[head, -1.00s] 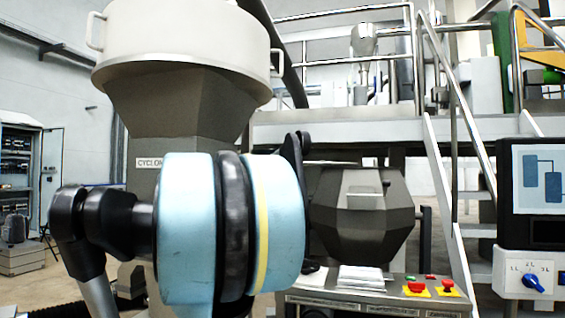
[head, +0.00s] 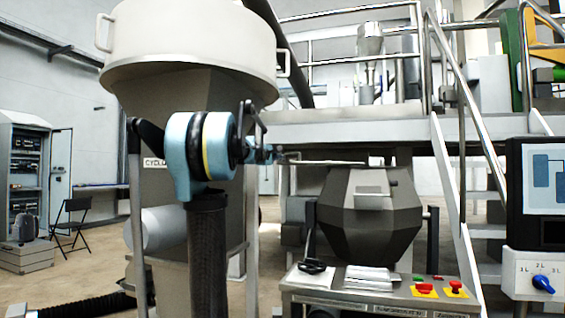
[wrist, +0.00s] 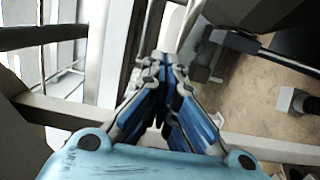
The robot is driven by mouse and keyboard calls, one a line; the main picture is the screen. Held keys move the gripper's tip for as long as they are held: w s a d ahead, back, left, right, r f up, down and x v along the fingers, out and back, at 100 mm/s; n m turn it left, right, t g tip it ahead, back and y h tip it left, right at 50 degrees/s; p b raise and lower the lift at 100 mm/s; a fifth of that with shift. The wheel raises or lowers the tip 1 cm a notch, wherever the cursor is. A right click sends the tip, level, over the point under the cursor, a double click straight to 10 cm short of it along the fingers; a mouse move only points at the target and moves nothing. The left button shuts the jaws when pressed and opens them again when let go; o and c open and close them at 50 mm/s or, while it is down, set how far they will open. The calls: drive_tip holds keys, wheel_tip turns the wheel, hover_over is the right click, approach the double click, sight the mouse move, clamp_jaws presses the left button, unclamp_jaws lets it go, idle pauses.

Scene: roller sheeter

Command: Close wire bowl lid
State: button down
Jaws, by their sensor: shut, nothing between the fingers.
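The bowl (head: 366,222) is dark grey and faceted, and sits in a machine stand right of centre in the head view. A thin pale edge (head: 328,162) runs level just above and left of its top; it may be the wire lid seen edge-on, but I cannot tell for sure. My gripper (head: 280,155) is left of the bowl, at about the height of its top, near the left end of that thin edge. Whether it touches it is unclear. In the wrist view my gripper's fingers (wrist: 163,62) are together with nothing between them.
A control base (head: 400,295) with red buttons stands below the bowl. A large hopper (head: 190,50) is at the left, close to my arm. Stairs (head: 455,190) and a control panel (head: 545,215) are at the right. Open floor lies at the far left.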

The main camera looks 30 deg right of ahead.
drive_tip(key=w+d, duration=0.1)
drive_tip(key=d, duration=0.7)
drive_tip(key=shift+d, duration=0.4)
idle(0.5)
